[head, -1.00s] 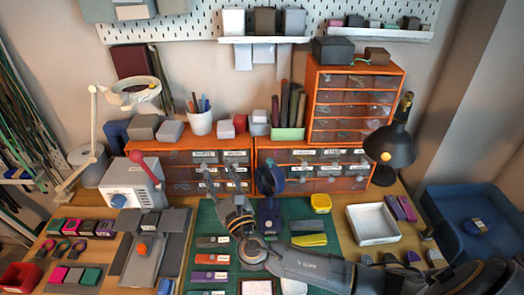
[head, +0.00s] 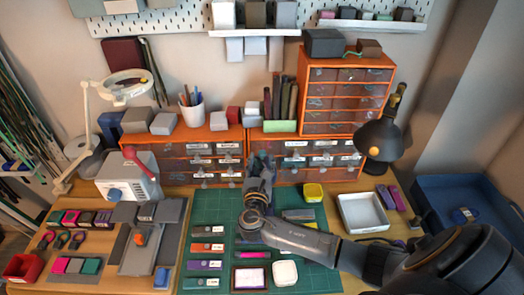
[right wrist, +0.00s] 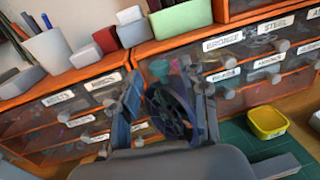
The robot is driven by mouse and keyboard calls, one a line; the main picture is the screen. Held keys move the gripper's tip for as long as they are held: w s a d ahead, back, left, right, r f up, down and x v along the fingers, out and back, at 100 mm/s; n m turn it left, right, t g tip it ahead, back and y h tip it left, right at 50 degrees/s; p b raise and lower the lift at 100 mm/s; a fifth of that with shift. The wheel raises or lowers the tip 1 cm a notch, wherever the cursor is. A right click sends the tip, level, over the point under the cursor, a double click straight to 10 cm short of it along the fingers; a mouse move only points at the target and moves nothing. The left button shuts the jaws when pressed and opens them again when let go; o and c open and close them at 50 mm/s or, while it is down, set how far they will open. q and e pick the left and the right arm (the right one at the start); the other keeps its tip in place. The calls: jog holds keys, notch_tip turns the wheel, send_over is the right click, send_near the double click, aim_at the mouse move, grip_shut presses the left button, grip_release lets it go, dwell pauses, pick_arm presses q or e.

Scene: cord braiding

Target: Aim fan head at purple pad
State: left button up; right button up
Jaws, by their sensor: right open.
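The small dark blue fan stands at the back of the green mat. In the right wrist view its round caged head (right wrist: 170,112) sits between the two fingers of my right gripper (right wrist: 168,98). The fingers are open, one on each side; I cannot tell whether they touch it. In the head view my right gripper (head: 261,168) covers most of the fan. A purple pad (head: 204,265) lies in a column of coloured pads at the mat's left. My left gripper is not in view.
Orange drawer units (head: 203,158) stand close behind the fan. A yellow tub (head: 313,192) is to its right, beside a white tray (head: 364,212). A black lamp (head: 378,140) stands at the right. A white box with a red lever (head: 128,178) is at the left.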

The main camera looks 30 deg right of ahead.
aim_at(262, 156)
jog(key=shift+x, duration=2.05)
jog(key=shift+a, duration=0.1)
grip_shut()
